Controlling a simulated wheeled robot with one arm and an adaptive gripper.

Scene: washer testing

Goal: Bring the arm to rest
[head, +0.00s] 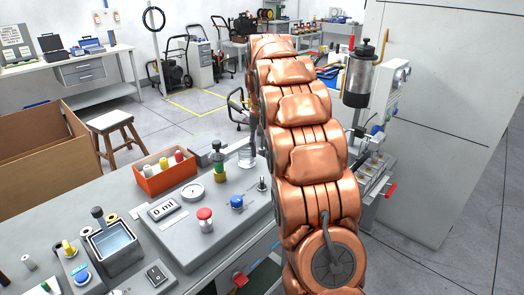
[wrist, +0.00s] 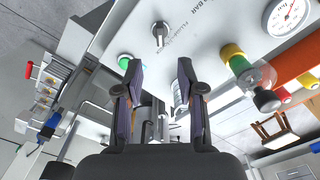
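My arm (head: 312,150) rises through the middle of the head view and bends over at the top. My gripper is largely hidden behind the arm links in that view. In the wrist view my gripper (wrist: 160,78) shows two dark fingers spread apart with a clear gap. I see nothing held between them. I cannot tell the distance from the fingertips to the panel.
The bench carries a red-orange bin (head: 166,178), a gauge (head: 193,192), a red button (head: 205,218) and a water basin (head: 112,243). A machine with a dark cylinder (head: 358,80) stands close right of my arm. A stool (head: 112,130) and open floor lie behind the bench.

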